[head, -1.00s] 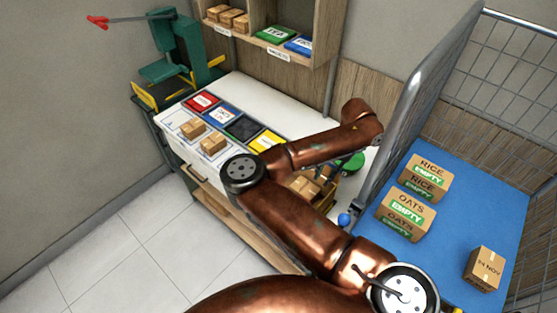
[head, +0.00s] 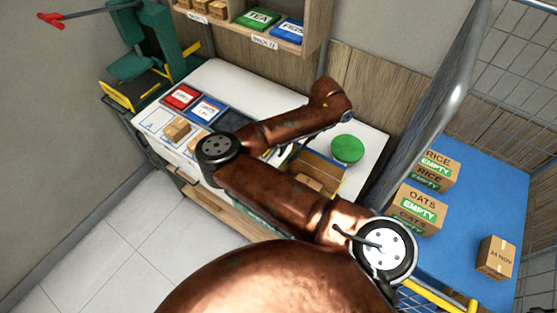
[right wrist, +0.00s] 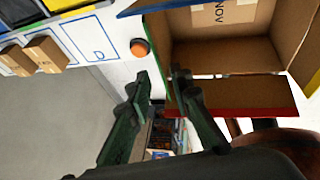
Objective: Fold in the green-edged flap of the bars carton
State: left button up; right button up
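A thin green edge (right wrist: 170,92) shows at the carton's left side, close to the right-hand finger; most of that flap is hidden. My right gripper (right wrist: 162,76) is open, its fingertips apart at this side. I cannot tell whether it touches the flap. In the head view my arm partly covers the carton (head: 322,168). My left gripper is out of view.
An orange knob (right wrist: 138,47) lies beside the carton on the white bench. A green round object (head: 347,149) stands behind it. Small boxes (head: 177,129) and colored trays (head: 181,97) lie left. A blue-decked cage cart (head: 455,255) with cartons stands right.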

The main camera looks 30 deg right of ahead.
jog(key=x, duration=0.5)
jog(key=shift+f, duration=0.15)
jog(key=shift+a+f, duration=0.25)
jog(key=shift+f, duration=0.05)
jog(key=shift+c, duration=0.2)
grip_shut()
